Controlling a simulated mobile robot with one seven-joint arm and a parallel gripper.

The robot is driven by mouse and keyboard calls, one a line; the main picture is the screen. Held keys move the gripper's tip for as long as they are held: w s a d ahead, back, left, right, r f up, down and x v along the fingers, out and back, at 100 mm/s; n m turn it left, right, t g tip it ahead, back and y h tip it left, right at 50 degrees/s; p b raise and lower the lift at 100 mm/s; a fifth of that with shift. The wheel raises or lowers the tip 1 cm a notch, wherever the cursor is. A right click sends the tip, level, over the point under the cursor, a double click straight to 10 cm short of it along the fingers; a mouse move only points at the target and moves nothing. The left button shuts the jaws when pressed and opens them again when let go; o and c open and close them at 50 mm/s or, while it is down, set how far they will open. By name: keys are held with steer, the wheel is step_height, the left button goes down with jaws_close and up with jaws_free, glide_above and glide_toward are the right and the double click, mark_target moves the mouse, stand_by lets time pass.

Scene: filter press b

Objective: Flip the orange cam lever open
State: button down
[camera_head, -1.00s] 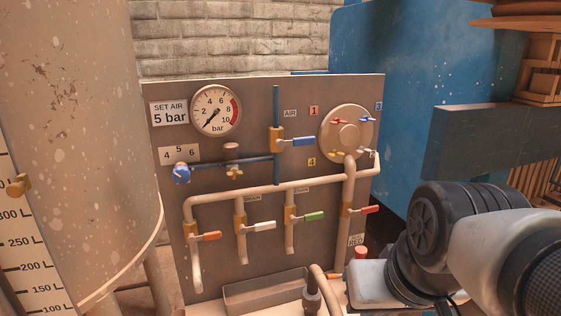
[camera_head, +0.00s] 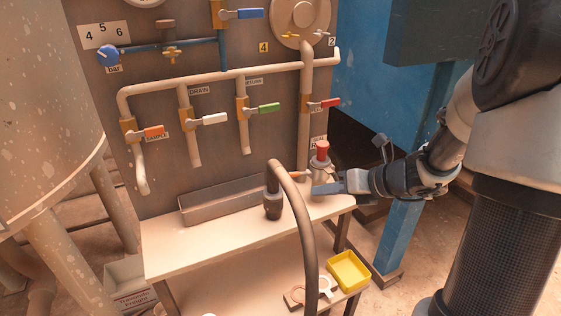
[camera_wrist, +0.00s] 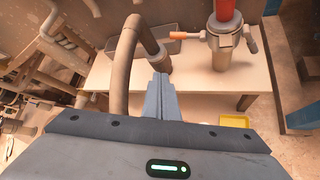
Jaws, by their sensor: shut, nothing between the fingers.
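A metal coupling with a red top (camera_head: 322,150) stands upright on the bench; it also shows in the wrist view (camera_wrist: 222,52). An orange cam lever (camera_wrist: 187,35) sticks out level from its left side, and it shows in the head view (camera_head: 293,174) too. My gripper (camera_head: 318,188) is shut and empty, near the coupling's base in the head view. In the wrist view its fingertips (camera_wrist: 159,77) lie in front of and left of the coupling, apparently apart from the lever.
A thick grey-brown hose (camera_head: 302,215) with a dark end fitting (camera_head: 272,205) arches just left of the lever. A long metal trough (camera_head: 225,199) lies behind on the bench (camera_head: 190,250). A yellow tray (camera_head: 348,271) sits lower right. Valves with coloured handles line the panel.

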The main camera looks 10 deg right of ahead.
mark_target(298, 174)
steer(key=w+a+f+m+b, duration=0.1)
steer(key=w+a+f, duration=0.3)
steer(key=w, duration=0.6)
steer(key=shift+a+f+b, duration=0.15)
steer(key=shift+a+b, duration=0.3)
steer(key=shift+b, duration=0.25)
steer(key=r+y+p, duration=0.1)
steer(key=p, duration=0.2)
steer(key=d+r+m+y+p, duration=0.1)
steer(key=p, duration=0.3)
steer(key=shift+w+m, duration=0.15)
steer(key=shift+m, duration=0.15)
